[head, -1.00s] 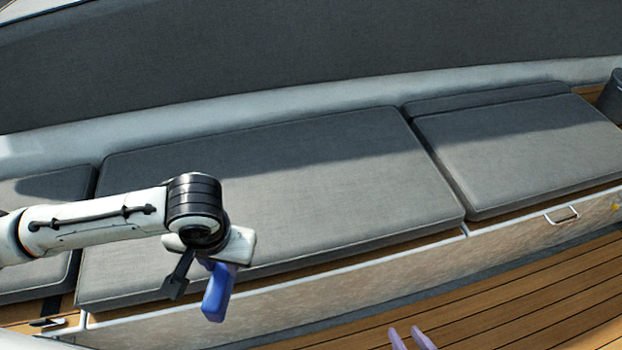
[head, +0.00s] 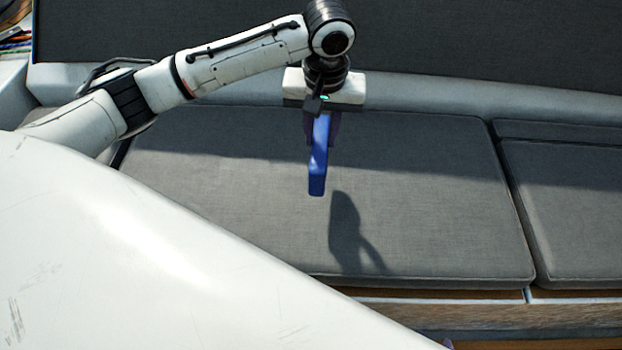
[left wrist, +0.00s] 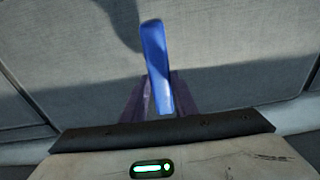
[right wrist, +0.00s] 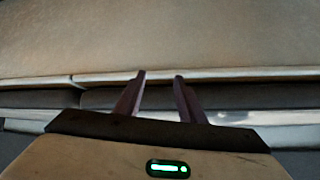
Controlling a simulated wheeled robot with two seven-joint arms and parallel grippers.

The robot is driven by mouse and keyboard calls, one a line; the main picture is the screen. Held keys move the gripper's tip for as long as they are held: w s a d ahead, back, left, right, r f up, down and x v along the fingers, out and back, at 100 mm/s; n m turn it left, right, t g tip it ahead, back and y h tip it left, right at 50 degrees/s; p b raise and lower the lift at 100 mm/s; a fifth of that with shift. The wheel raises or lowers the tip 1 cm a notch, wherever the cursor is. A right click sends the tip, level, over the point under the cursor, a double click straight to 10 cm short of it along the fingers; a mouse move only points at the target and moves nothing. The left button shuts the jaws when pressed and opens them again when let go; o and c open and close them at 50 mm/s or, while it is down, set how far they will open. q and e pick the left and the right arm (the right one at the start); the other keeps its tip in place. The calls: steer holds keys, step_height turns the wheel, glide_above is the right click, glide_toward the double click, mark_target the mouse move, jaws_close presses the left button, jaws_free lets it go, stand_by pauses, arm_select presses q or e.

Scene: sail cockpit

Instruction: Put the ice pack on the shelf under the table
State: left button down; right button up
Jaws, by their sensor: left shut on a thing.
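The blue ice pack (head: 319,170) hangs upright from my left gripper (head: 321,135), in the middle of the head view. The left gripper is shut on its upper end, fingers pointing down, above the grey seat cushion. In the left wrist view the ice pack (left wrist: 154,60) sticks out past the purple fingers. My right gripper (right wrist: 160,80) shows in the right wrist view with its fingers apart and nothing between them. The table and its shelf cannot be made out for sure.
The long grey seat cushion (head: 430,220) lies below the ice pack, which casts a shadow on it. Another cushion (head: 585,210) is to the right, and a dark backrest (head: 480,60) rises behind. A large white surface (head: 150,260) hides the lower left of the head view.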

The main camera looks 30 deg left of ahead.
mark_target(323, 137)
arm_select(q)
steer(key=f, duration=0.1)
steer(key=w+f, duration=0.1)
steer(key=f, duration=0.1)
steer(key=shift+w+f, duration=0.1)
steer(key=shift+f, duration=0.8)
step_height(323, 137, down, 4)
steer(key=shift+r+b, duration=0.1)
steer(key=shift+b, duration=0.35)
steer(key=shift+f, duration=0.5)
arm_select(e)
steer(key=shift+w+a+f, duration=0.1)
steer(key=shift+w+a, duration=0.1)
steer(key=shift+w, duration=0.5)
steer(key=shift+s, duration=0.1)
arm_select(q)
steer(key=c, duration=1.4)
jaws_free()
steer(key=shift+f, duration=0.1)
arm_select(e)
steer(key=shift+s+f, duration=0.15)
steer(key=shift+f, duration=0.1)
